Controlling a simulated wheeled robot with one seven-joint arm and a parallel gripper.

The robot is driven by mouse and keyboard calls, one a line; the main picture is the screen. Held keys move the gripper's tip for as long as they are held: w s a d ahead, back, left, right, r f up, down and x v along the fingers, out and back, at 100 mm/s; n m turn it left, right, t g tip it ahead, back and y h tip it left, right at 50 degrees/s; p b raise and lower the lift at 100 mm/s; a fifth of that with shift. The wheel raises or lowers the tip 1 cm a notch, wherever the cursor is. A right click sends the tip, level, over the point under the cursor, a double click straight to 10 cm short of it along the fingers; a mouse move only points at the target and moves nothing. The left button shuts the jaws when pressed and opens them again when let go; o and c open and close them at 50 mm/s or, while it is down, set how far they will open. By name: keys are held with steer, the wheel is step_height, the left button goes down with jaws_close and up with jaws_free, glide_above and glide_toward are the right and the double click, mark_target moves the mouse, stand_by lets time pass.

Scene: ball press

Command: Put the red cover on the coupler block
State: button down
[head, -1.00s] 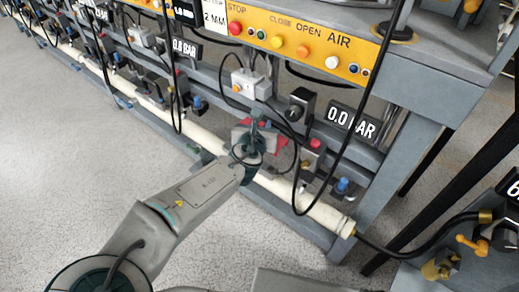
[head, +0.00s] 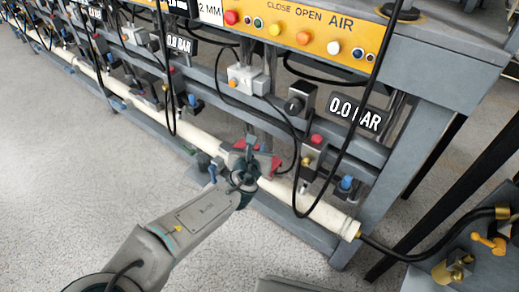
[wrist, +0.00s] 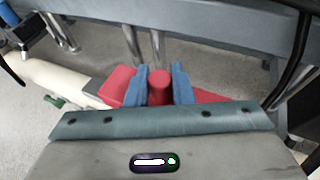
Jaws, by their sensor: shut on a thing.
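The red cover (wrist: 118,86) has sloping red sides and a round red knob (wrist: 160,86) on top. My gripper (wrist: 161,84) is shut on the knob, one blue finger on each side. In the head view my gripper (head: 249,160) is low by the cream pipe, with red parts of the cover (head: 272,166) showing around it. The cover is in line with the pipe in the wrist view. I cannot make out the coupler block; the cover and gripper hide what lies beneath. I cannot tell whether the cover touches anything below.
The cream pipe (head: 325,214) runs along the front of the grey bench frame (head: 365,150). The floor (head: 130,180) in front is clear.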

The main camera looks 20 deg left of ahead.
steer(key=shift+f, duration=0.55)
steer(key=c, duration=1.3)
jaws_free()
steer(key=shift+o, duration=0.2)
